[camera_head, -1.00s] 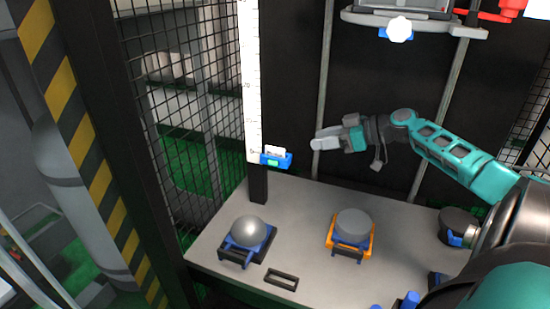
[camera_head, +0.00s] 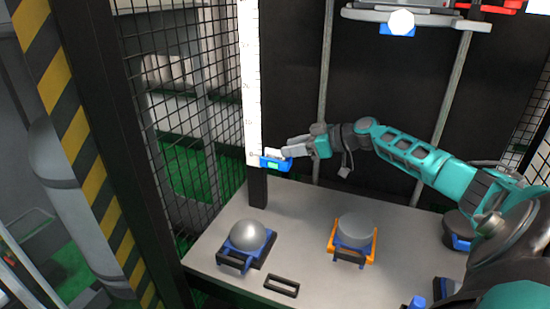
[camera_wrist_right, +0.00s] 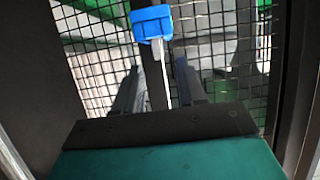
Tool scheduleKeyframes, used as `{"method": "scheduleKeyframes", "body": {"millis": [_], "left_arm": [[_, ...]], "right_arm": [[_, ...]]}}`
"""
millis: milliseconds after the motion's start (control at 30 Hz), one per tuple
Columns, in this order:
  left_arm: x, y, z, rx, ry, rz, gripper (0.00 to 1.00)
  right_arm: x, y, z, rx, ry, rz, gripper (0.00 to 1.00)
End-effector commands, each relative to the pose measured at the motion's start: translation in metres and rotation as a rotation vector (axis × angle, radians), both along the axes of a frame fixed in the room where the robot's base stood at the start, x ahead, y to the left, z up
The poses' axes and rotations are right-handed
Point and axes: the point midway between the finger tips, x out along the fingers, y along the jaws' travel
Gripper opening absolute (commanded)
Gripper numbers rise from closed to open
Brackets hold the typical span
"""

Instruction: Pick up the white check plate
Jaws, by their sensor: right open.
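The white check plate (camera_head: 275,154) sits upright in a small blue holder (camera_head: 276,164) on the white scale post. In the right wrist view the plate (camera_wrist_right: 161,60) shows nearly edge-on as a thin white strip, below the blue holder (camera_wrist_right: 152,23). My right gripper (camera_head: 286,151) is at the plate's right side, level with it. It is open, and in the wrist view its two fingers stand apart on either side of the plate, with gaps visible. My left gripper is out of view.
The white scale (camera_head: 252,80) rises beside a wire mesh fence (camera_head: 180,110). On the grey table (camera_head: 305,215) below are a silver ball (camera_head: 247,235) in a blue-black cradle, a grey cylinder (camera_head: 356,228) in an orange-blue one, and a black handle (camera_head: 282,286). A clamp carriage (camera_head: 415,18) hangs above.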

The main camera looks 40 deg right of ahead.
Motion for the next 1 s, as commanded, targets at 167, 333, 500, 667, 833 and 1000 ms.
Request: {"method": "scheduleKeyframes", "body": {"millis": [167, 333, 500, 667, 833, 1000], "left_arm": [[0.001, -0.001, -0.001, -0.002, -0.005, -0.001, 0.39], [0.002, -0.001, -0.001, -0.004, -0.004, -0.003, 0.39], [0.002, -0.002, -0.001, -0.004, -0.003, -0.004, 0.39], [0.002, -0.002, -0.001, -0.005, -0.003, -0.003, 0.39], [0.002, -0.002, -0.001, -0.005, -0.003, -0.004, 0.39], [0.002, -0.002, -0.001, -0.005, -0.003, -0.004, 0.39]], "right_arm": [[0.018, 0.009, -0.009, 0.001, -0.004, -0.001, 0.4], [0.027, 0.014, -0.014, 0.001, -0.002, -0.001, 0.4], [0.03, 0.015, -0.014, 0.0, -0.001, -0.001, 0.4], [0.029, 0.015, -0.015, 0.0, 0.0, 0.0, 0.39], [0.029, 0.015, -0.014, 0.0, 0.0, 0.0, 0.23], [0.029, 0.015, -0.015, 0.0, 0.0, 0.0, 0.07]]}}
